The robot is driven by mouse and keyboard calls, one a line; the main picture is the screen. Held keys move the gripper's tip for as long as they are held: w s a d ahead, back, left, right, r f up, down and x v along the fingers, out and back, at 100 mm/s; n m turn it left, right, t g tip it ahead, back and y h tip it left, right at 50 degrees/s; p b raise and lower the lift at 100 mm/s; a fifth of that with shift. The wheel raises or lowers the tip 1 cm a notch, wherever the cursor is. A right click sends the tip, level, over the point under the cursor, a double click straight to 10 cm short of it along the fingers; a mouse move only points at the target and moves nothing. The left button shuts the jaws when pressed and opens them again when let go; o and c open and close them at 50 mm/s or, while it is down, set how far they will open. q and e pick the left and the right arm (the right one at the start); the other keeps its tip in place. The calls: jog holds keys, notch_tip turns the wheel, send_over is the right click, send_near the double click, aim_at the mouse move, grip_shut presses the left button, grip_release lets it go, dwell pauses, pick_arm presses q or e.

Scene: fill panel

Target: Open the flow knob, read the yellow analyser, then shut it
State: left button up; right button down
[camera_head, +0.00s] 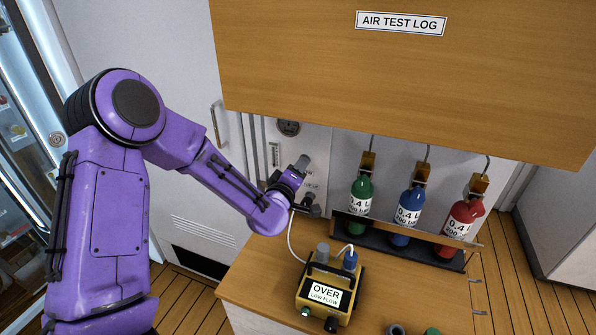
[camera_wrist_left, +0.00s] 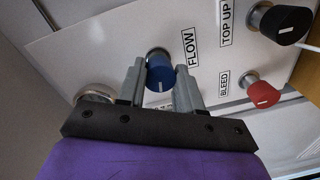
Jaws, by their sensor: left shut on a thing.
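The blue flow knob (camera_wrist_left: 160,77), with a white pointer line, sits by the FLOW label on a pale panel (camera_wrist_left: 100,45) in the left wrist view. My left gripper (camera_wrist_left: 160,84) is shut on it, one finger on each side. In the head view my left gripper (camera_head: 308,186) is at the panel and hides the knob. The yellow analyser (camera_head: 343,311) stands on the wooden counter below. Its display (camera_head: 325,295) reads "OVER" and "LOW FLOW". My right gripper is not in view.
A black TOP UP knob (camera_wrist_left: 286,25) and a red BLEED knob (camera_wrist_left: 262,95) are near the flow knob. Green (camera_head: 361,192), blue (camera_head: 409,208) and red (camera_head: 463,218) bottles stand in a rack to the right. A wooden board (camera_head: 400,80), labelled AIR TEST LOG, overhangs above.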

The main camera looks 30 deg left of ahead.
pick_arm(q)
jog(key=shift+r, duration=0.1)
dwell(0.3)
jog(key=o, duration=1)
jog(key=v, duration=1)
jog(key=shift+s, duration=0.25)
